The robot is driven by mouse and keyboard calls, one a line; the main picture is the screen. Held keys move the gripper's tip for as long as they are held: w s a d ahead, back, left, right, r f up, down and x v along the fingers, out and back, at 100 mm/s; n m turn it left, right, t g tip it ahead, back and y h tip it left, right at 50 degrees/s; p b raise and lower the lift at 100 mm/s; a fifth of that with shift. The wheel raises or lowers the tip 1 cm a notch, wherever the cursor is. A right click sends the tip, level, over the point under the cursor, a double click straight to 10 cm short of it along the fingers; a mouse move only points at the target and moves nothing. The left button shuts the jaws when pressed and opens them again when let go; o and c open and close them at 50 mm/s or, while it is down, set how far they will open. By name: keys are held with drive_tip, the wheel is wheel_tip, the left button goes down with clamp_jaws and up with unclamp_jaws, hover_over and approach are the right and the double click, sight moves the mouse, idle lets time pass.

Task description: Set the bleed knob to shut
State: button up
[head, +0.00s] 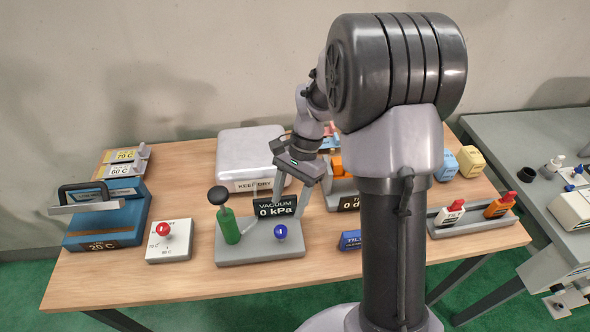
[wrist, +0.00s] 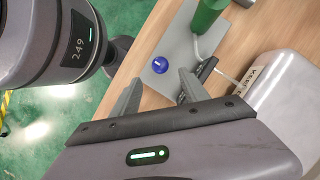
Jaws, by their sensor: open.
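The bleed knob appears to be the small round blue knob (head: 281,231) with a white mark, on the grey base plate (head: 232,254) of the vacuum unit. Its position labels are not readable. The display (head: 275,207) reads VACUUM 0 kPa. My gripper (head: 290,204) is open and empty, pointing down above and behind the knob, close to the display. In the wrist view the blue knob (wrist: 160,65) shows just beyond the gap between my two fingertips (wrist: 159,77), apart from them.
A green hand pump (head: 228,222) with a black handle stands left of the knob. A white KEEP DRY case (head: 250,152) is behind. A red-knobbed white box (head: 168,240) is at left. A blue TILT block (head: 350,240) is at right.

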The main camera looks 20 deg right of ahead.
drive_tip(key=p+v, duration=0.2)
drive_tip(key=v, duration=0.7)
drive_tip(key=shift+d+r, duration=0.1)
drive_tip(key=shift+r, duration=0.05)
